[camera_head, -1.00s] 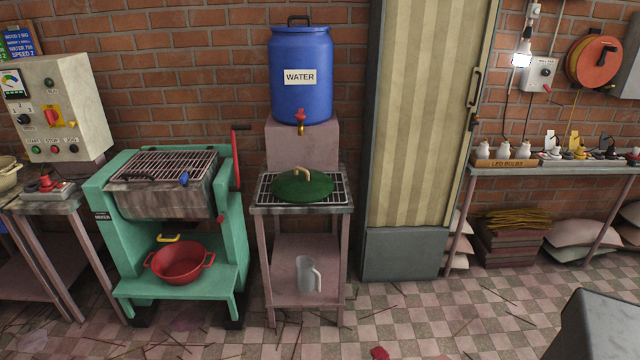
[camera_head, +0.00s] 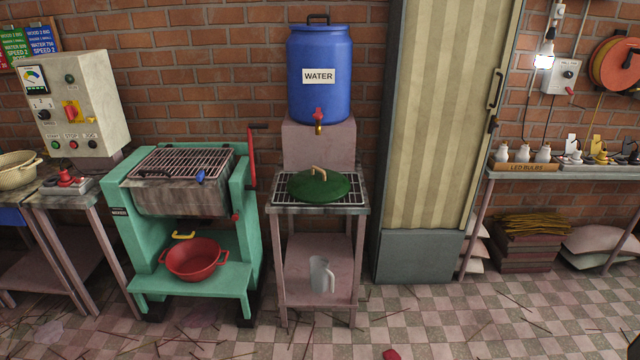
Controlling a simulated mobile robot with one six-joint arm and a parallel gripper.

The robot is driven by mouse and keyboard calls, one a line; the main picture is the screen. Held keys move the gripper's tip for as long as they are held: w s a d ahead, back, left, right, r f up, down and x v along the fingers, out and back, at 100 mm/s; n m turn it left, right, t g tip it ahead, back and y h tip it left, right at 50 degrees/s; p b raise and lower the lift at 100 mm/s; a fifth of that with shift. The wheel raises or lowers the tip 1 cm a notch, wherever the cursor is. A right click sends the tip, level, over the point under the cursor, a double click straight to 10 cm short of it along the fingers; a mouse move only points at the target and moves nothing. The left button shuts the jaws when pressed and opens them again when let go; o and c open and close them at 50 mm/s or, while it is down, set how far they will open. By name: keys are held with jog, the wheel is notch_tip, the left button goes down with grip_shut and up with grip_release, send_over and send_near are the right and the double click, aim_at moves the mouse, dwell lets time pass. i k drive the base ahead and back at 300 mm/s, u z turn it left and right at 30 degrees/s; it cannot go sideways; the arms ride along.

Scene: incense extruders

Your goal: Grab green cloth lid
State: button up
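The green cloth lid (camera_head: 318,188) is round and domed, with a tan handle (camera_head: 319,172) on top. It lies on the wire rack (camera_head: 352,195) on top of the small pinkish-brown stand (camera_head: 275,209), below the tap of the blue water barrel (camera_head: 320,75). Nothing is in front of the lid. Whether anything lies under it cannot be seen.
The green mixer (camera_head: 190,225) with a red bowl (camera_head: 194,260) stands left of the stand, its red crank (camera_head: 252,170) close by. A tall cabinet (camera_head: 435,140) stands right. A glass jug (camera_head: 321,274) sits on the lower shelf. Checkered floor in front is mostly clear.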

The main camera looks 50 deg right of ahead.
aim_at(315, 185)
jog(key=u, duration=0.05)
jog(key=i, duration=1)
jog(key=z, duration=0.05)
